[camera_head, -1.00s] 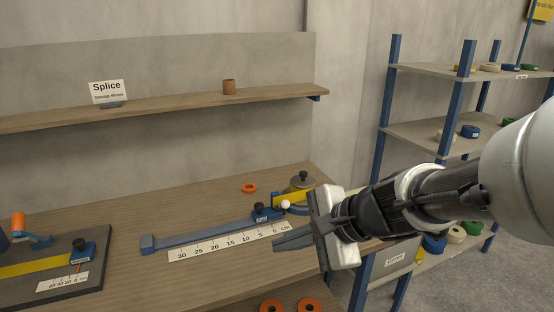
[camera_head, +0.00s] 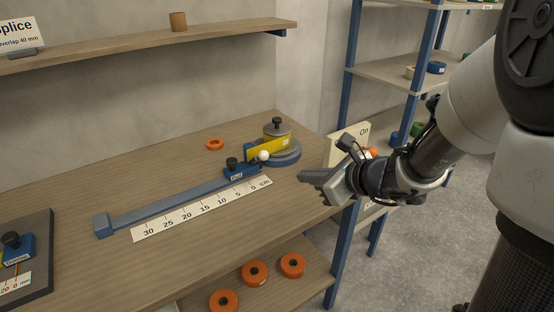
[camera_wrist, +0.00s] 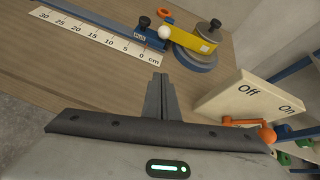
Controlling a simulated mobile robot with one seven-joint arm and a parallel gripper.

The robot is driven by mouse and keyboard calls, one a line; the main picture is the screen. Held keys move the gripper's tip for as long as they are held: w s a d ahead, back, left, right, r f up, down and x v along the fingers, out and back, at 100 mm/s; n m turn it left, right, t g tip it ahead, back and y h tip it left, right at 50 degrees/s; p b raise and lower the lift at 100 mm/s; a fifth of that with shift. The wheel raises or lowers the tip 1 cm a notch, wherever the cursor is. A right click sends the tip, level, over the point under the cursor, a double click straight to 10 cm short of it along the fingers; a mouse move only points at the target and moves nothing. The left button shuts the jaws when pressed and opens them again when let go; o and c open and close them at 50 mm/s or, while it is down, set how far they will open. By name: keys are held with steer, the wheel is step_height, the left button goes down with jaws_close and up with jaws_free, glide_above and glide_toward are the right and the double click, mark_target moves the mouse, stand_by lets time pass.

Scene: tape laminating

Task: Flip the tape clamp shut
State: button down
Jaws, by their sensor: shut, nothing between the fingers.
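A blue clamp block (camera_head: 240,170) with a black knob sits at the right end of a blue rail on the bench. A white ball (camera_head: 263,155) stands at its right side, beside yellow tape (camera_head: 268,149). In the wrist view the clamp block (camera_wrist: 140,31) and white ball (camera_wrist: 165,32) show at the top. I cannot tell whether the clamp is open. My gripper (camera_head: 303,178) is shut and empty, right of the clamp and apart from it, near the bench's right edge. Its fingertips (camera_wrist: 159,79) point towards the ruler's zero end in the wrist view.
A round tape holder (camera_head: 282,155) stands behind the clamp. A ruler strip (camera_head: 200,208) lies in front of the rail (camera_head: 165,207). An Off/On box (camera_wrist: 245,98) with an orange ball lever is right of my gripper. An orange ring (camera_head: 215,144) lies behind the rail.

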mark_target(259, 158)
steer(key=shift+f, duration=0.1)
steer(key=b+x, duration=0.2)
steer(key=x, duration=0.7)
steer(key=shift+s, duration=0.1)
steer(key=shift+w+a+f+b, duration=0.25)
steer(key=shift+w+a+b, duration=0.05)
steer(key=shift+w+a, duration=0.3)
steer(key=shift+w+a+r+p, duration=0.2)
steer(key=shift+a+r, duration=0.1)
steer(key=shift+r, duration=0.3)
steer(key=shift+w+a+r+p, duration=0.2)
steer(key=shift+a+r, duration=0.1)
steer(key=shift+r, duration=0.25)
steer(key=shift+w+a+r, duration=0.25)
steer(key=shift+a+r, duration=0.05)
steer(key=shift+a, duration=0.05)
steer(key=shift+r+p, duration=0.2)
steer(key=shift+p, duration=0.2)
